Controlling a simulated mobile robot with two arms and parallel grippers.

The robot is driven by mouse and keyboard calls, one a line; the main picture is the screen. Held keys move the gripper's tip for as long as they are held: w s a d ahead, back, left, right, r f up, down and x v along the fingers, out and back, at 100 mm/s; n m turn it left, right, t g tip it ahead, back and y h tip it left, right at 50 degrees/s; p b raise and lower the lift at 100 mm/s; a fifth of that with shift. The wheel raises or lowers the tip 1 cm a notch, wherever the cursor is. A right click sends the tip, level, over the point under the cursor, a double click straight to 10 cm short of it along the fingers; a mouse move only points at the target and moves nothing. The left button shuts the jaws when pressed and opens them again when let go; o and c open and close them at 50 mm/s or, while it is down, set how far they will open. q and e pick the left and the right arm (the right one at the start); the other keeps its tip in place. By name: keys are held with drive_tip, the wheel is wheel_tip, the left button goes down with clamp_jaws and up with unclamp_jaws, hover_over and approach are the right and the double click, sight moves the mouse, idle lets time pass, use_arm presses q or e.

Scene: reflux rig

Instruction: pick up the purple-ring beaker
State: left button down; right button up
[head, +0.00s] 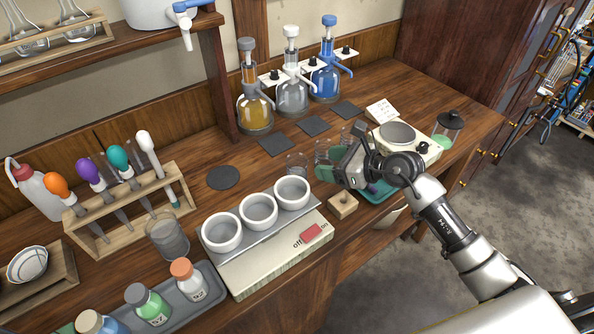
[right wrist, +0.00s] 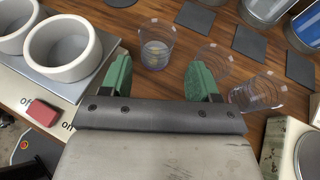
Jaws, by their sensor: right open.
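Several small clear glass beakers stand on the wooden bench. In the right wrist view, one beaker (right wrist: 157,45) is ahead of the gap between my fingers, another (right wrist: 215,60) is partly behind the right finger, and a third (right wrist: 257,93) is to the right of it. The third shows a faint purplish tint near its base; ring colours are hard to make out. In the head view, the left beaker (head: 297,163) and middle beaker (head: 321,151) stand beyond my right gripper (head: 336,170). My right gripper is open and empty, its green fingers low over the bench. My left gripper is out of view.
A heating block with white bowls (head: 258,211) and a red switch (head: 311,233) is left of the gripper. A wooden block (head: 342,205) is close in front. Dark mats (head: 276,145) and stoppered flasks (head: 292,92) are behind.

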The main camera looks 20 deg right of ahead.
sight(289, 160)
drive_tip(key=x, duration=0.4)
drive_tip(key=shift+w+a, duration=0.15)
drive_tip(key=shift+a, duration=0.1)
drive_tip(key=p+x, duration=0.1)
drive_tip(key=x, duration=0.4)
drive_tip(key=shift+f+p, duration=0.15)
drive_tip(key=shift+p, duration=0.2)
drive_tip(key=c, duration=0.6)
drive_tip(key=shift+r, duration=1.85)
drive_tip(key=shift+s+d+r, duration=0.2)
drive_tip(key=shift+d+r, duration=0.05)
drive_tip(key=shift+r, duration=0.05)
drive_tip(key=w+r+b+v, duration=0.1)
drive_tip(key=v, duration=0.5)
drive_tip(key=b+v, duration=0.2)
drive_tip(key=v, duration=0.4)
drive_tip(key=shift+d+r, duration=0.5)
drive_tip(key=shift+d, duration=0.1)
drive_tip(key=shift+w, duration=0.1)
